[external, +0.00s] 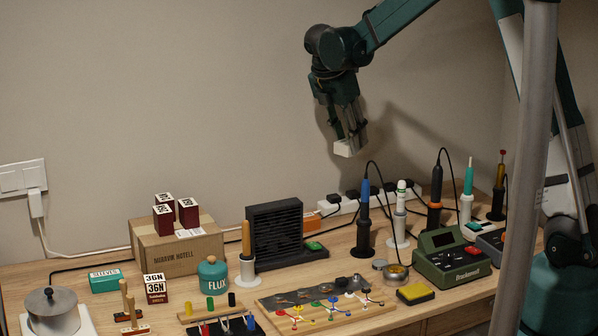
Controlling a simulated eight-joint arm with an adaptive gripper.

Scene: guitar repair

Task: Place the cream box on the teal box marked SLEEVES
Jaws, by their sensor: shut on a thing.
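The cream box (345,149) is held high above the workbench, in front of the wall. My gripper (350,141) is shut on it, with the fingers pointing down. The teal box marked SLEEVES (106,281) lies flat on the bench at the left. Its top looks clear. My gripper and the cream box are well to the right of the teal box and far above it, apart from everything on the bench.
A cardboard box (178,252) with small dark red boxes on top stands right of the teal box. A 3GN box (156,288), a teal FLUX canister (212,275) and a metal pot (52,311) are nearby. A black fume fan (275,236) and several upright irons stand farther right.

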